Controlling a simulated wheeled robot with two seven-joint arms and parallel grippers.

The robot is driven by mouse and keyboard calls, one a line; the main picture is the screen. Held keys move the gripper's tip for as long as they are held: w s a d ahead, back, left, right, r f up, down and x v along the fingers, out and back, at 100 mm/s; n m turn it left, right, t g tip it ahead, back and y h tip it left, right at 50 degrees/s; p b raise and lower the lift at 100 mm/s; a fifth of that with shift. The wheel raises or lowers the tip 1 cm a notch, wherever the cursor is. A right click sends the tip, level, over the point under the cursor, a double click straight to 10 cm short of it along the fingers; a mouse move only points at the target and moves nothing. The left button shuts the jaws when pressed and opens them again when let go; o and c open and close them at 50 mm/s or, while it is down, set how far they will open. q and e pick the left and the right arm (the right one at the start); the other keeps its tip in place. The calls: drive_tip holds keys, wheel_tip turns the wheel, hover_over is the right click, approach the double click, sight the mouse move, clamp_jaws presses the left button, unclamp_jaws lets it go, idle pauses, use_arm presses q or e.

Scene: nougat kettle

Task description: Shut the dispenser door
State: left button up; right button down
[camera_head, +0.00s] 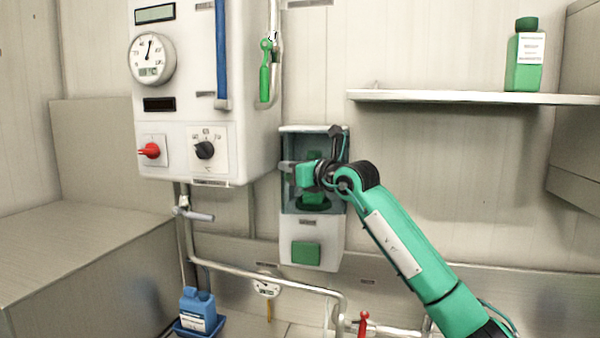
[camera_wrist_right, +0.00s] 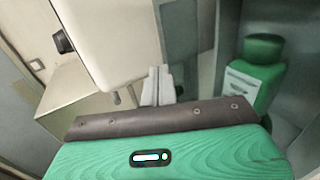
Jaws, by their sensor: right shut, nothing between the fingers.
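The dispenser (camera_head: 329,240) is a white wall box with a grey, see-through upper part and a green panel (camera_head: 306,253) low on its front. A green bottle (camera_head: 313,197) stands inside, partly behind my right gripper (camera_head: 286,167). It also shows at the right in the wrist view (camera_wrist_right: 252,80). My right gripper is shut and empty, pointing left at the dispenser's left edge. Its closed fingers (camera_wrist_right: 158,84) show in the wrist view beside a grey pane (camera_wrist_right: 186,45). I cannot tell whether that pane is the door, nor how far the door stands open. My left gripper is out of view.
The white kettle control box (camera_head: 225,150), with a gauge, a red knob and a black knob, hangs close to the left. A shelf (camera_head: 470,97) with a green bottle (camera_head: 525,60) is at the right. Pipes (camera_head: 265,275) run below. The wall between dispenser and shelf is clear.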

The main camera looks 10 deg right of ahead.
drive_tip(key=w, duration=0.2)
drive_tip(key=w+a, duration=0.1)
drive_tip(key=w, duration=0.1)
drive_tip(key=shift+w, duration=0.35)
idle(0.5)
